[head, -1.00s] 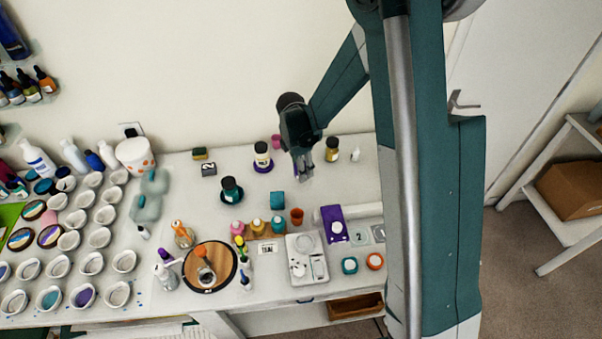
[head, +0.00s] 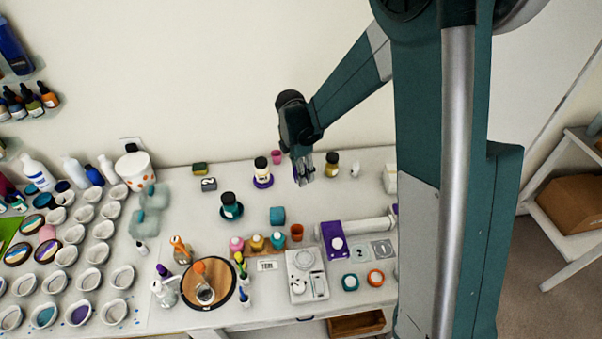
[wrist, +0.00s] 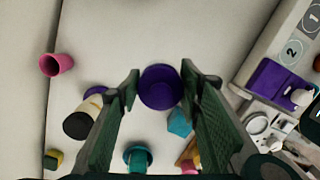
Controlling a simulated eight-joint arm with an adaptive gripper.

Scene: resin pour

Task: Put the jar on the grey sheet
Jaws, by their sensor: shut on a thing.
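My gripper (head: 306,180) is over the back of the white table. In the wrist view its two fingers (wrist: 161,82) are closed on the sides of a purple round vessel (wrist: 160,88); I cannot tell if this is the jar. In the head view my gripper mostly hides it. Black-lidded jars stand on the table: a pale one (head: 262,166) on a purple disc left of my gripper, a teal one (head: 230,202) nearer the front, and a yellowish one (head: 331,160) to the right. A grey piece with numbered circles (head: 372,251) lies at right; I cannot tell if it is the grey sheet.
A pink cup (wrist: 57,65) stands behind my gripper. A teal block (head: 277,215), an orange cup (head: 296,232) and small bottles are in front. A purple block (head: 334,238) and a scale (head: 306,275) are at front right. Many white cups fill the left side.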

